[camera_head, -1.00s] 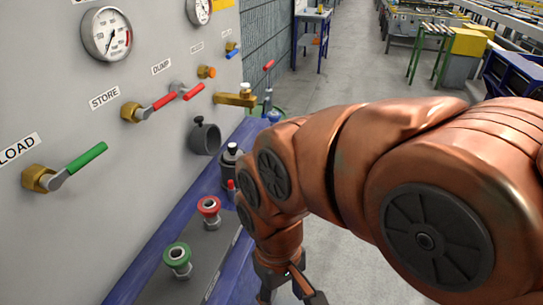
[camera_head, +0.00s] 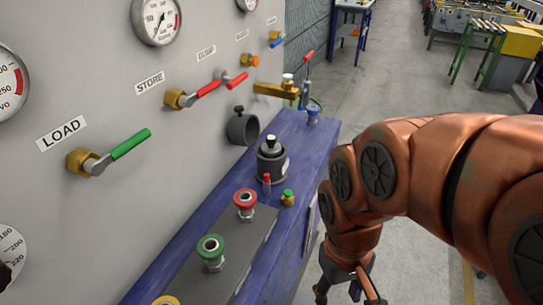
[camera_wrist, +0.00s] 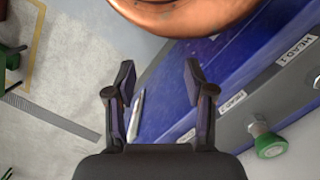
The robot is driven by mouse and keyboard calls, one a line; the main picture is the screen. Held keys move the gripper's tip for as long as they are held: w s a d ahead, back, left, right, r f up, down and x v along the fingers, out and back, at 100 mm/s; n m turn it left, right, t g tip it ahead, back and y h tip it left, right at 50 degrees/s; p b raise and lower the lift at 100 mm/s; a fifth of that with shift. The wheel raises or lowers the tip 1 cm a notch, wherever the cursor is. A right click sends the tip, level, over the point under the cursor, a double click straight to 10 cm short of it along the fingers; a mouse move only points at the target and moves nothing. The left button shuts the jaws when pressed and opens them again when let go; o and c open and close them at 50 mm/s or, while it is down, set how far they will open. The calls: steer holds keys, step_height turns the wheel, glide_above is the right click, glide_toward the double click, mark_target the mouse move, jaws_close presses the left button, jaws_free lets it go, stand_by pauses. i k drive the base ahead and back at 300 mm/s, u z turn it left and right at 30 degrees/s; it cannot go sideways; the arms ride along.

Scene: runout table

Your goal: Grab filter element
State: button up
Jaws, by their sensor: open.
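I cannot make out a thing that is surely the filter element. A dark cylindrical pot with a black top knob (camera_head: 271,162) stands upright on the blue bench (camera_head: 312,141); whether the element is in it cannot be told. My gripper (camera_head: 347,291) hangs to the right of the bench in the head view, apart from the pot. In the wrist view my gripper (camera_wrist: 158,85) is open and empty, its fingers spread over the blue bench side.
A grey panel with gauges and lever valves, such as the green LOAD lever (camera_head: 130,143), stands at the left. A green knob (camera_head: 210,249) and a red knob (camera_head: 245,201) stick up from the grey plate. Open floor lies right of the bench.

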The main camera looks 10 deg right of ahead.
mark_target(270, 148)
steer(key=z, duration=0.1)
steer(key=k, duration=0.75)
steer(key=u, duration=0.8)
steer(key=i, duration=0.5)
